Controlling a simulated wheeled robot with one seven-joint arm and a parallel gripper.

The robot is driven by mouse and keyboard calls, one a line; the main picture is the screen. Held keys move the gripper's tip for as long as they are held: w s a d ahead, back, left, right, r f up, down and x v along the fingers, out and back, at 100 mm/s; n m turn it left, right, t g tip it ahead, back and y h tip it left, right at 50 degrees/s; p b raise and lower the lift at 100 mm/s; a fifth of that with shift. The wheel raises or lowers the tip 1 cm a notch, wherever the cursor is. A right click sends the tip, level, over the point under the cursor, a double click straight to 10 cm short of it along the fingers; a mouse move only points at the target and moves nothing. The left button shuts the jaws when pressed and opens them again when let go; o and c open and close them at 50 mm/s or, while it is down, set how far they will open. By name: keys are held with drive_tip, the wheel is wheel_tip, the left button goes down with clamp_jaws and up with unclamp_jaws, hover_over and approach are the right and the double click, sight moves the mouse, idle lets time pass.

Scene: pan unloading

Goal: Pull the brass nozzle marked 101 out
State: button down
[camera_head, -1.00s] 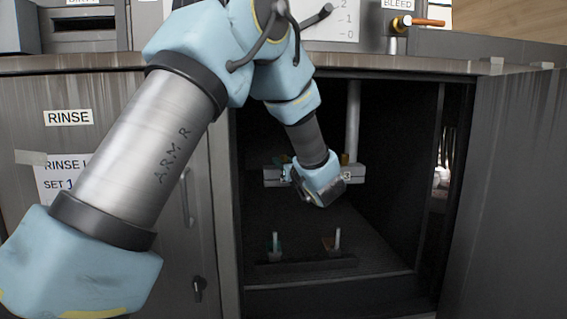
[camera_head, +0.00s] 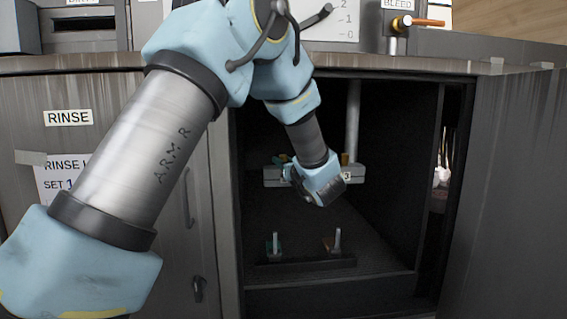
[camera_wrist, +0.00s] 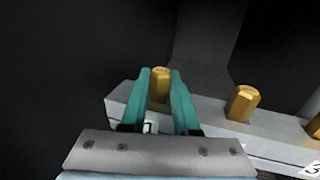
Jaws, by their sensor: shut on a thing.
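In the wrist view, my gripper (camera_wrist: 160,74) has its two teal fingers closed around a brass hexagonal nozzle (camera_wrist: 160,84) at the left end of a pale grey bar (camera_wrist: 118,104). The nozzle looks upright. Its foot is hidden between the fingers, so I cannot tell whether it is still seated. A small white patch shows between the fingers, but no number can be read on it. In the head view, the bar (camera_head: 271,177) is inside the dark cabinet, partly behind my blue wrist.
Another brass nozzle (camera_wrist: 242,103) stands on the bar to the right, with one more at the picture's right edge. A label ending in 3 (camera_wrist: 313,168) is on the bar's front. A low rack (camera_head: 305,264) with two upright pegs is on the cabinet floor. Cabinet walls enclose my arm.

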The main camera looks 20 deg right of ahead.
drive_tip(key=shift+r, duration=0.65)
drive_tip(key=shift+r+p, duration=0.75)
drive_tip(key=shift+r, duration=1.2)
